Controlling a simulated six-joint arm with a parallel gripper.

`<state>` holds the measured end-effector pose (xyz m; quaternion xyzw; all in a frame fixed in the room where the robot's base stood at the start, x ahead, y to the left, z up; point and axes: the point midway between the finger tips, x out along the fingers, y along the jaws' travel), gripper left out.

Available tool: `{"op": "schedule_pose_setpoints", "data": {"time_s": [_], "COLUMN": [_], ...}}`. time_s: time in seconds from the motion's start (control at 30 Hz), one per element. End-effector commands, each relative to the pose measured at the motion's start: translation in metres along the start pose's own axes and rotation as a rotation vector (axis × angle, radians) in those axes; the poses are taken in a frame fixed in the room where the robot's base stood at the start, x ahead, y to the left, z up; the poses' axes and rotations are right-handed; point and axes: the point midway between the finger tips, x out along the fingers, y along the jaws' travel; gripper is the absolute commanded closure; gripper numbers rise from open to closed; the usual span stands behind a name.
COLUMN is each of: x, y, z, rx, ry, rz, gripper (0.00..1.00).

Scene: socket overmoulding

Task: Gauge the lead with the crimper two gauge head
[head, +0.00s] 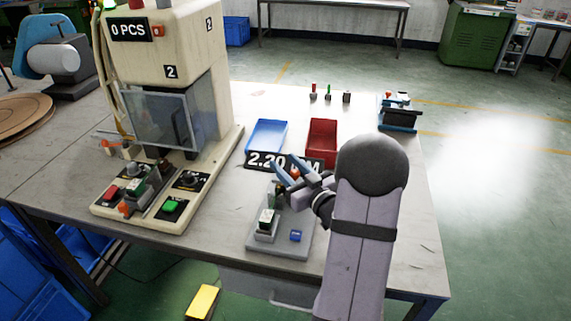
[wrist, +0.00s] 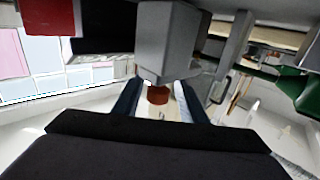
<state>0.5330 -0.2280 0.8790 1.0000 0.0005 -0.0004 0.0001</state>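The gauge station is a grey base (head: 262,247) with upright blocks and a blue button (head: 295,236). Its black display (head: 262,160) reads about 2.20 MM, partly covered by my arm. My gripper (head: 288,176) is at the back of this station, its blue fingers spread apart. A small orange part shows between them, and in the wrist view an orange-brown part (wrist: 158,95) sits between the fingers (wrist: 158,100) below a grey block (wrist: 170,40), with gaps at both sides. I cannot tell whether it belongs to the lead or the gauge. No lead is clearly visible.
A cream press (head: 165,45) marked 2, showing 0 PCS, stands left with a clear guard (head: 158,118). A blue tray (head: 267,134) and a red tray (head: 322,140) lie behind the gauge. The right side of the table is mostly free.

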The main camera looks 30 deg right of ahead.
Motion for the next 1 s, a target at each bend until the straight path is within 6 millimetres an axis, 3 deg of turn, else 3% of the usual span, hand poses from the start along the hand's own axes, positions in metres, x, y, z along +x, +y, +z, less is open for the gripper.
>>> {"op": "schedule_pose_setpoints", "data": {"time_s": [0.5, 1.0], "x": [-0.062, -0.067], "y": [0.000, 0.000], "z": [-0.001, -0.001], "rx": [0.000, 0.000], "ry": [0.002, 0.003], "rz": [0.000, -0.002], "gripper": [0.62, 0.62]}}
